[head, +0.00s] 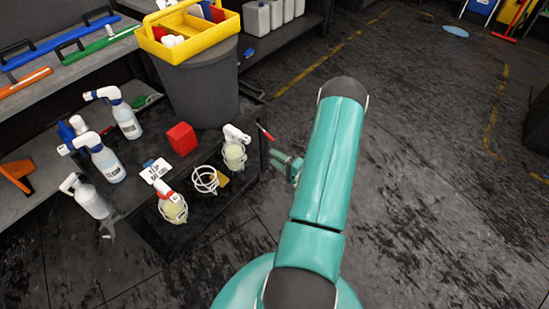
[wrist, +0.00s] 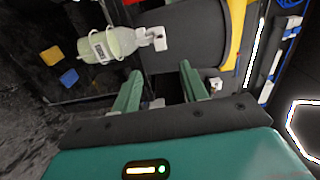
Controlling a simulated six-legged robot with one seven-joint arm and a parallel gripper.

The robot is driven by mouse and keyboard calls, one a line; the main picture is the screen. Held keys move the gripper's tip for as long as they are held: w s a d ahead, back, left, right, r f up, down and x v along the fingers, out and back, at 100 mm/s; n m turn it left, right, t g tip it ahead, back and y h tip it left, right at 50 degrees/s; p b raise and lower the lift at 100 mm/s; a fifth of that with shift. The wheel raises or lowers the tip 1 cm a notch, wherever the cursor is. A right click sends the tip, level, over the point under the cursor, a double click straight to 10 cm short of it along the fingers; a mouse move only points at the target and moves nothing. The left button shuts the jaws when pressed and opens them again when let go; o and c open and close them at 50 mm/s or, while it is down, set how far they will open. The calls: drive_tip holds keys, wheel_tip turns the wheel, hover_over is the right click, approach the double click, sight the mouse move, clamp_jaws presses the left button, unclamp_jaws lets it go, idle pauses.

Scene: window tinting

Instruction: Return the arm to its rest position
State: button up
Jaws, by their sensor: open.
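My arm reaches forward in teal over the floor in the head view. My gripper (head: 287,164) is at its far end, partly hidden behind the arm, just right of the low black stand. In the wrist view the two green fingers of my gripper (wrist: 162,84) are apart with nothing held between them. A spray bottle with pale liquid and a white head (head: 235,153) stands in a white ring holder left of my gripper. A labelled pale bottle with a white head also shows ahead of the fingers in the wrist view (wrist: 112,44).
The low black stand (head: 140,222) also holds an empty ring holder (head: 206,180), a red-headed bottle (head: 173,208) and a red block (head: 182,138). A grey bin (head: 203,98) with a yellow caddy (head: 200,38) stands behind. The floor (head: 430,190) to the right is clear.

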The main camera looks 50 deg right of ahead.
idle(0.3)
drive_tip(key=w+a+r+n+g+y, duration=0.3)
drive_tip(key=a+r+n+g+y, duration=0.25)
drive_tip(key=a+r, duration=0.6)
drive_tip(key=w+a+r+n+g+y, duration=0.4)
drive_tip(key=a+r+n+g+y, duration=0.15)
drive_tip(key=a+r, duration=0.6)
drive_tip(key=s+a+r+n+g+h, duration=0.1)
drive_tip(key=s+a+r+n+h, duration=0.5)
drive_tip(key=s+a+r+h, duration=0.5)
drive_tip(key=s+a+r, duration=0.2)
drive_tip(key=s+r, duration=0.1)
drive_tip(key=s, duration=0.1)
drive_tip(key=shift+s+a+r+h, duration=0.25)
drive_tip(key=shift+s+r+h, duration=0.05)
drive_tip(key=shift+s+r, duration=0.1)
